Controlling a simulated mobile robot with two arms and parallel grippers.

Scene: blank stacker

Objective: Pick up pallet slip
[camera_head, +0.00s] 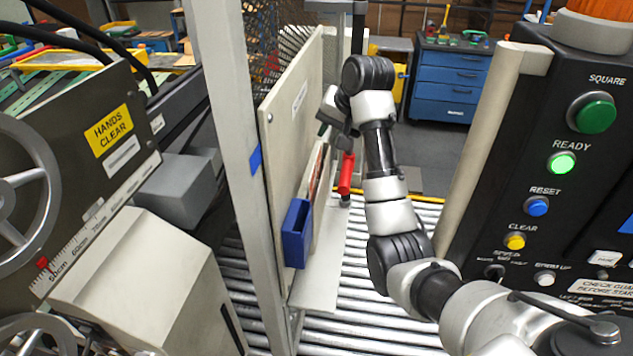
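I cannot pick out a pallet slip for certain. A small blue open-topped holder (296,234) is fixed low on the beige guard panel (290,130); I cannot see whether a slip is in it. A thin, partly hidden sheet-like edge (316,172) shows just behind the panel's right side. My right arm reaches in from the lower right, and my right gripper (332,118) is at the panel's upper right edge, above and beyond the blue holder. Its fingers are small and partly hidden, so open or shut is unclear. My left gripper is out of view.
A red handle (346,174) stands below my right wrist. A roller conveyor (370,315) runs beneath. A black control panel (570,170) with lit buttons stands close on the right. A grey machine (75,150) with handwheels fills the left. A blue drawer cabinet (448,82) stands behind.

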